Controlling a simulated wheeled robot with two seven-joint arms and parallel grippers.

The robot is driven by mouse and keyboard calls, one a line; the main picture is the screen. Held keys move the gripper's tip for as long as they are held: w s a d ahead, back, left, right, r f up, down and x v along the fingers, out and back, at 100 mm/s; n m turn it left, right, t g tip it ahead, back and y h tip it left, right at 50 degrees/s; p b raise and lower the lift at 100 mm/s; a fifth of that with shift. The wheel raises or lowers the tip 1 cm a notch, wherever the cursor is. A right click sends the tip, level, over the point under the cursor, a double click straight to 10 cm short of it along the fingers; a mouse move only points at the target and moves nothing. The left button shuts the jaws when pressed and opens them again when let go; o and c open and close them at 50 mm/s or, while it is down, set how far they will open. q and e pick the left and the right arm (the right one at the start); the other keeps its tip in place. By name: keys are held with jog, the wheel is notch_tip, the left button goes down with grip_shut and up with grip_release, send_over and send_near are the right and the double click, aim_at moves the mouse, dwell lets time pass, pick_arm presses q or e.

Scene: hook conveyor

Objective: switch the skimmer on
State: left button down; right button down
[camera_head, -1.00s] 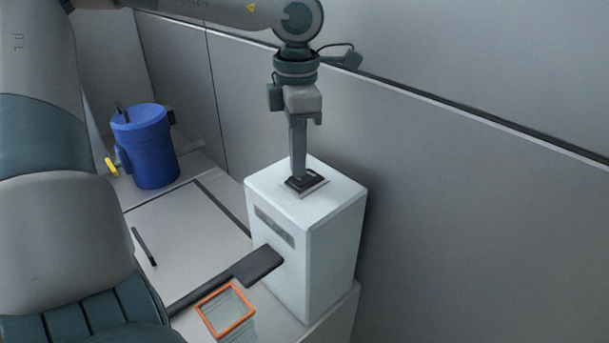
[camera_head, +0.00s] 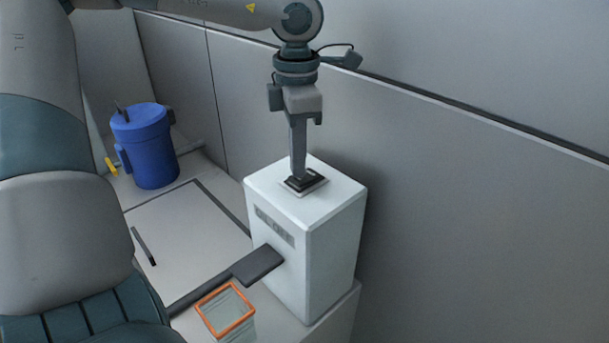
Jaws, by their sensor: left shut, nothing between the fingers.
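The skimmer is a white box-shaped unit (camera_head: 333,245) with a grey label on its front face and a dark flat spout (camera_head: 258,263) sticking out to the left. A black rocker switch (camera_head: 310,186) on a pale plate sits on its top. My left gripper (camera_head: 299,176) points straight down, shut and empty, with its tips at the switch; they appear to touch it. The tips hide part of the switch. My right gripper is not in view.
An orange-rimmed clear container (camera_head: 226,312) stands below the spout. A blue canister (camera_head: 146,147) with a yellow-handled tap (camera_head: 110,167) stands at the back left. A flat lid with a dark handle (camera_head: 144,246) lies between. A grey wall rises close behind the skimmer.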

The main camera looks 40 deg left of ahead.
aim_at(286, 183)
pick_arm(q)
jog(key=shift+s+a+f+b, duration=0.15)
jog(key=shift+a+f+b, duration=0.15)
jog(key=shift+f+b, duration=0.25)
jog(key=shift+s+a+f+b, duration=0.2)
jog(key=shift+a+f+b, duration=0.25)
jog(key=shift+f, duration=0.15)
jog(key=shift+s+a+f+b, duration=0.2)
jog(key=shift+a+f+b, duration=0.15)
jog(key=shift+f+b, duration=0.25)
dwell(0.4)
jog(key=shift+r, duration=0.15)
jog(key=shift+w+d+r+p, duration=0.2)
jog(key=shift+d+r+p, duration=0.3)
jog(key=shift+r, duration=0.7)
jog(key=shift+w+d+r+p, duration=0.15)
jog(key=shift+d+r+p, duration=0.15)
jog(key=shift+r+p, duration=0.65)
jog(key=shift+w+d+r+p, duration=0.25)
jog(key=shift+d+r, duration=0.15)
jog(key=shift+r, duration=1.25)
jog(key=shift+a, duration=0.1)
